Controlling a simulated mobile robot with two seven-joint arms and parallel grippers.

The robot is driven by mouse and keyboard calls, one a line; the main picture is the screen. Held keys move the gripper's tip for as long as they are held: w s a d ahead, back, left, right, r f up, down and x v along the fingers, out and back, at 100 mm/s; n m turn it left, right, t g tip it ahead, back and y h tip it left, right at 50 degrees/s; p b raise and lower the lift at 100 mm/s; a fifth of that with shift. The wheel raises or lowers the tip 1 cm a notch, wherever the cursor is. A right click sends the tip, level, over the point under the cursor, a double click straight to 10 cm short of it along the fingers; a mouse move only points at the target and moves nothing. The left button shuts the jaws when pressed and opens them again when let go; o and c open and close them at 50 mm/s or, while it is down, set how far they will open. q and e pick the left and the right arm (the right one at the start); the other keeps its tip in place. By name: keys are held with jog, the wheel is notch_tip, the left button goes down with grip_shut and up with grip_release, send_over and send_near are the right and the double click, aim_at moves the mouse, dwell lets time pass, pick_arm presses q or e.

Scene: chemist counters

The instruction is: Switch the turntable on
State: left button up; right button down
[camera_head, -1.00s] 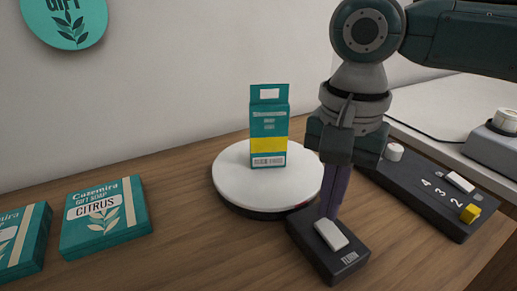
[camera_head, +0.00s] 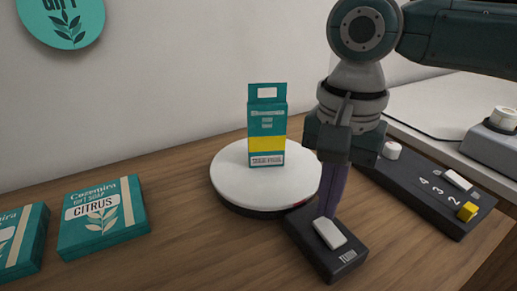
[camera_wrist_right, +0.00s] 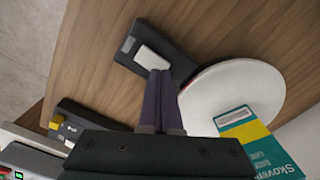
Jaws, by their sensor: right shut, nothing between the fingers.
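The turntable (camera_head: 235,188) is a round white disc on a dark base, standing on the wooden counter. A teal, white and yellow box (camera_head: 267,125) stands upright on it. In front and to the right is a dark switch box with a white rocker (camera_head: 330,233) and a small label reading TURN. My right gripper (camera_head: 328,212) is shut and empty, pointing down, with its purple fingertips at the far end of the rocker. In the right wrist view the fingertips (camera_wrist_right: 160,75) are at the rocker's edge (camera_wrist_right: 151,57); I cannot tell whether they touch. My left gripper is not in view.
A dark panel (camera_head: 420,190) with numbers, a white slider, a white knob and a yellow piece lies to the right. Two teal soap boxes (camera_head: 103,217) lie at the left. A grey device (camera_head: 495,145) stands at the far right. The front middle counter is clear.

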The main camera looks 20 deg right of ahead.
aim_at(323, 223)
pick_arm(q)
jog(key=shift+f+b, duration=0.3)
pick_arm(e)
jog(key=shift+f, duration=1)
notch_tip(323, 223, up, 4)
jog(key=p, duration=0.5)
jog(key=shift+f, duration=0.15)
notch_tip(323, 223, up, 4)
jog(key=p, duration=0.4)
jog(key=shift+f+p, duration=0.25)
jog(key=shift+p, duration=0.15)
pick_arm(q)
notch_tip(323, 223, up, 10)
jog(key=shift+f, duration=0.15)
pick_arm(e)
jog(key=shift+f, duration=0.1)
